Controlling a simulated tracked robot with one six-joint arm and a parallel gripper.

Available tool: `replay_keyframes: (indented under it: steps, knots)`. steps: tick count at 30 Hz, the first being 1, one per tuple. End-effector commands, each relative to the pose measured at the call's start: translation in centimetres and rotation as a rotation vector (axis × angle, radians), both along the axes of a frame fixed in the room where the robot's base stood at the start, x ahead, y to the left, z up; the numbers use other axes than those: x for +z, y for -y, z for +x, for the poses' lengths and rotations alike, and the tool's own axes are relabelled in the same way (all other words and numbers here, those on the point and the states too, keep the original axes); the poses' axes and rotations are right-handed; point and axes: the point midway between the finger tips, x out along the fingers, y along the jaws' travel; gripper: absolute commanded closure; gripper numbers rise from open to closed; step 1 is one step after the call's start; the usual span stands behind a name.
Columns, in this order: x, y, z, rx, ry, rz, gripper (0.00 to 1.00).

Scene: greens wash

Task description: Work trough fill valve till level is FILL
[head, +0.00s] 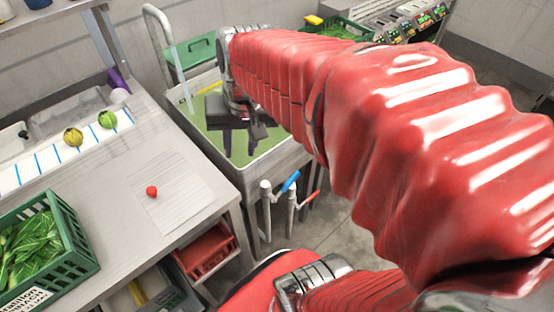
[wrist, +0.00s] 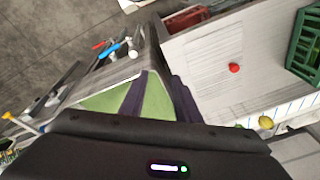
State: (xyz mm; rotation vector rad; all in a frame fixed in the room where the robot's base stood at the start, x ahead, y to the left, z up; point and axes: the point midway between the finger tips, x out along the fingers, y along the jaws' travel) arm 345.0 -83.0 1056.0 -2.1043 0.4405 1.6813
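The steel trough (head: 283,163) holds green water (head: 270,138) in the head view. Two pipes with valves stand at its front: one has a blue handle (head: 290,181), the other a red handle (head: 310,199). The blue handle (wrist: 114,46) and red handle (wrist: 98,46) also show small in the wrist view. A clear upright tube (head: 184,80) stands at the trough's back left; no FILL mark is readable. My gripper (head: 240,145) is over the trough, apart from both handles. Its dark fingers stand apart with nothing between them in the wrist view (wrist: 158,95).
A red crate (head: 205,250) sits below. Open floor (head: 335,225) shows right of the valves.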

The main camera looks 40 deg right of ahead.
Motion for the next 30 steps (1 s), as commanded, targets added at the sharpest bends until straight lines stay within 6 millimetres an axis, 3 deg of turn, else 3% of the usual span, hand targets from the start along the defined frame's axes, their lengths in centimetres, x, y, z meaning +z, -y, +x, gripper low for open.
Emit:
replay_keyframes:
  steps: [15, 24, 30]
  knots:
    - [-5.7, 10.6, 1.8, -0.493, -0.224, 0.214, 0.70]
    - [-10.2, 17.0, 0.9, -0.773, -0.341, 0.353, 0.70]
    - [-12.8, 20.2, -0.1, -0.920, -0.398, 0.431, 0.70]
